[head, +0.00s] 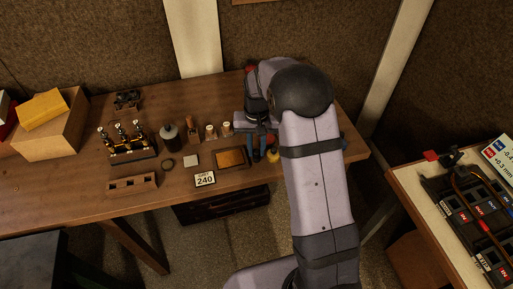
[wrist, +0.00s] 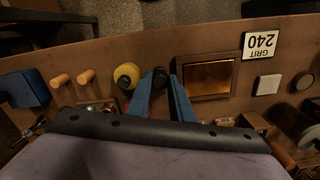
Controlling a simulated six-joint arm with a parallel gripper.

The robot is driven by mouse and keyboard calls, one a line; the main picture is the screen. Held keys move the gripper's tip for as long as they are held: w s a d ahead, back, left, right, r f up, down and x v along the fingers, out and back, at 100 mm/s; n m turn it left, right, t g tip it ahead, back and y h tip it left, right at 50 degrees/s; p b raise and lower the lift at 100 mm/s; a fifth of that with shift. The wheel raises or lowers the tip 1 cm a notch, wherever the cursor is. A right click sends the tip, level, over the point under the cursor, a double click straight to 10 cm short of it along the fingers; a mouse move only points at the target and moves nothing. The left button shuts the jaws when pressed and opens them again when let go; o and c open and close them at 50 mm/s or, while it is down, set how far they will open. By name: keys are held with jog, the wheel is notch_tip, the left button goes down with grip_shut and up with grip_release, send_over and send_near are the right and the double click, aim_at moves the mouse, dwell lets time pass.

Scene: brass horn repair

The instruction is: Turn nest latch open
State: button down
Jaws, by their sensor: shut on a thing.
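My gripper (wrist: 160,84) points down at the bench's front right part, its two blue fingers a little apart. A dark round knob (wrist: 160,73) sits between the fingertips, and the gripper is shut on it. I take this knob for the nest latch's handle, but its pivot and the nest are hidden behind the fingers and wrist. In the head view my gripper (head: 262,151) is partly covered by my arm, and the latch cannot be made out.
A yellow round-topped thing (wrist: 126,75) stands close beside the fingers. A framed amber tray (wrist: 207,75) lies close on the other side, with the GRIT 240 card (wrist: 262,45) beyond it.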

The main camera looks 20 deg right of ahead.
aim_at(257, 151)
jog(key=shift+w+r, duration=0.1)
jog(key=c, duration=1.6)
grip_release()
jog(key=shift+r+b, duration=1.15)
jog(key=shift+r, duration=2.5)
